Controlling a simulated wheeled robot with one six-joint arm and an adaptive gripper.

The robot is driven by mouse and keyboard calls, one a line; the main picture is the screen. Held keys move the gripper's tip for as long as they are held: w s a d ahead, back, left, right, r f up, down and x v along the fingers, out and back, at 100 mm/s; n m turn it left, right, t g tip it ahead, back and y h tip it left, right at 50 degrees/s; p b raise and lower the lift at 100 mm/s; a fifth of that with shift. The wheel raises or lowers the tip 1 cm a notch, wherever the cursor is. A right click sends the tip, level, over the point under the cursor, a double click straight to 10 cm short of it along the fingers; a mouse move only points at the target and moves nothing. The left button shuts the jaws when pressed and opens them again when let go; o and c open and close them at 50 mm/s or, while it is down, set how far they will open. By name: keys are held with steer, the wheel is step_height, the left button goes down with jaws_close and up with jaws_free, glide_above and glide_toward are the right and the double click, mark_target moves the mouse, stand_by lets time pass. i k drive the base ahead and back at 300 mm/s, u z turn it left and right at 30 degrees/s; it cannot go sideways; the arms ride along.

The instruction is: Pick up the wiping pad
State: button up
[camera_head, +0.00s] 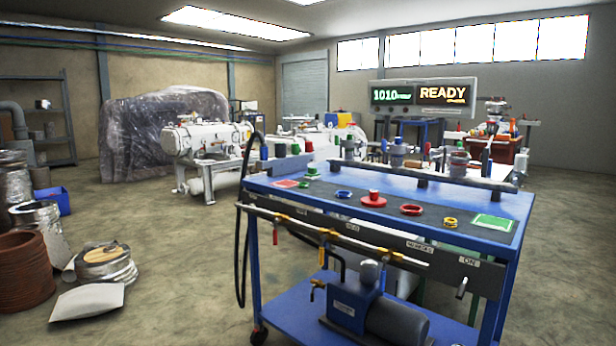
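I cannot make out for sure which thing is the wiping pad. On the dark top of the blue cart (272,199) lie a flat red patch (286,183) at the left and a flat green patch with a pale border (493,222) at the right; I cannot tell whether either is a pad or a marking. A pale flat sheet or bag (88,302) lies on the floor at the lower left. My gripper is not in view.
Between the patches are a blue ring (343,194), a red knobbed disc (373,200), a red ring (411,209) and yellow rings (450,222). A raised rail (465,191) runs behind. A pump (380,312) sits below.

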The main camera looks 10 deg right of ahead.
mark_target(312, 175)
steer(key=u, duration=1.25)
steer(key=i, duration=1.1)
steer(key=z, duration=0.55)
steer(key=i, duration=0.8)
steer(key=z, duration=0.85)
